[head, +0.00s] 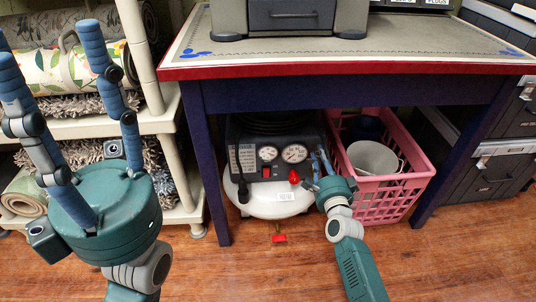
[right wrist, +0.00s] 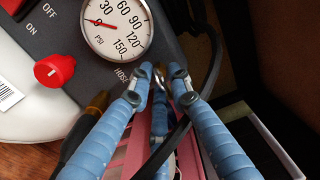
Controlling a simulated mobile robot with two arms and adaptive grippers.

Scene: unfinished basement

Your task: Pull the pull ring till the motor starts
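A black and white air compressor (head: 270,203) with two round gauges and a red knob stands on the floor under the table. In the right wrist view the pull ring (right wrist: 158,76) is a small metal loop beside the panel's lower right edge, below the large gauge (right wrist: 118,25). My right gripper (head: 318,157) reaches in at the compressor's right side. In the right wrist view its blue fingers (right wrist: 160,74) are drawn together around the ring, which shows between the tips; exact contact is partly hidden. My left gripper (head: 85,45) is open and empty, fingers spread upward, at the left.
A pink basket (head: 392,203) with a white bucket (head: 373,157) stands close to the right of the compressor. The red-edged table (head: 345,67) covers it from above. A shelf with rolled fabrics (head: 75,70) is at the left. A black hose (right wrist: 175,130) runs near my right fingers.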

